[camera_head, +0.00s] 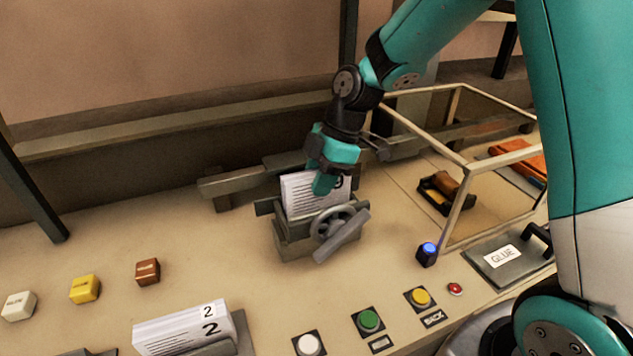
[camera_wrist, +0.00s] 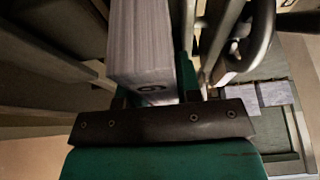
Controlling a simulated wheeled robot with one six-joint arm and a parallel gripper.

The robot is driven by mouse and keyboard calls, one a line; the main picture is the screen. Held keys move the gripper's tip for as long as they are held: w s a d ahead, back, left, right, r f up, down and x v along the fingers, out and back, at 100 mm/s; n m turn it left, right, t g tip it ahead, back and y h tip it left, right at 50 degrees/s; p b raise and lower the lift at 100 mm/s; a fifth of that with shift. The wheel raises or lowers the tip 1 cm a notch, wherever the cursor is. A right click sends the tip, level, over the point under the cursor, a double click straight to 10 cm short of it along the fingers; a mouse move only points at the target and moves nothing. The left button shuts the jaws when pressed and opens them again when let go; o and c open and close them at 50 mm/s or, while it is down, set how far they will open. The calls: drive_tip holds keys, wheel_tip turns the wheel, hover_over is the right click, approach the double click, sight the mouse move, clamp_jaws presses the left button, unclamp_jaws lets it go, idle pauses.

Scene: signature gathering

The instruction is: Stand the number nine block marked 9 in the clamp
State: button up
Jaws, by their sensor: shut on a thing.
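The number nine block (camera_head: 302,194) is a white stack of paper sheets, upright in the head view, with part of a dark mark showing beside my gripper's finger. Its lower part is hidden in the grey clamp (camera_head: 294,242), which has a handwheel at its front. I cannot tell if the block rests on the clamp's bottom. My gripper (camera_head: 326,184) comes from above and is shut on the block at its right end. In the wrist view the block (camera_wrist: 140,45) shows a black digit on its near end, between the fingers, and part of the clamp (camera_wrist: 50,45) lies at the left.
White, yellow and brown cubes (camera_head: 148,271) stand left. Push buttons (camera_head: 369,320) line the front edge. A framed glass case (camera_head: 464,200) stands close right of the clamp, near a GLUE-labelled plate (camera_head: 490,272).

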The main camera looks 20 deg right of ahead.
drive_tip(key=shift+f, duration=0.8)
drive_tip(key=shift+f, duration=0.25)
drive_tip(key=o, duration=1.1)
drive_tip(key=shift+r, duration=0.1)
drive_tip(key=shift+c, duration=0.2)
drive_tip(key=shift+r, duration=0.15)
